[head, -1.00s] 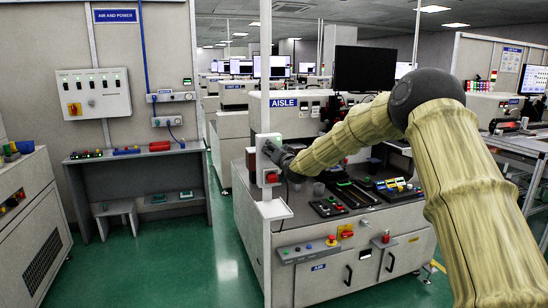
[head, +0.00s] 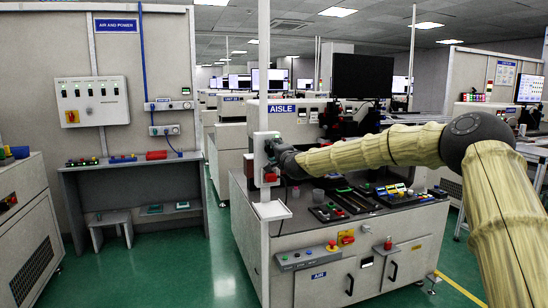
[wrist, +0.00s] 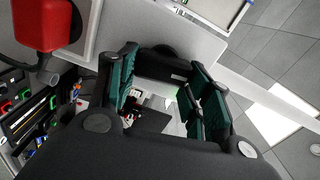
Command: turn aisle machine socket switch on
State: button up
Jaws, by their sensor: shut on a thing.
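The aisle machine socket is a pale upright box (head: 259,165) on the post below the AISLE sign (head: 282,109), with a red part (head: 271,177) low on its front. My gripper (head: 270,150) is at the upper part of this box; its fingertips are too small to make out in the head view. In the wrist view my gripper's (wrist: 163,78) green-padded fingers stand either side of a black switch piece (wrist: 163,60) on the pale box face (wrist: 185,38) and are shut on it. A small green glow shows between the fingers. The switch's setting cannot be read. The red part (wrist: 48,22) is at upper left.
The aisle machine bench (head: 325,235) carries coloured trays and a black monitor (head: 363,76). A small white shelf (head: 272,210) sticks out below the socket. A wall panel (head: 92,101) and low table (head: 135,165) stand left. Green floor between is clear.

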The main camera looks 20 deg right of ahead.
jog(key=shift+d+f+m+b, duration=0.1)
jog(key=shift+f+m+b, duration=0.05)
jog(key=shift+m+b, duration=0.55)
jog(key=o, duration=1)
jog(key=shift+s, duration=0.1)
jog(key=s, duration=1.1)
jog(key=shift+s+d, duration=0.2)
jog(key=shift+s, duration=0.2)
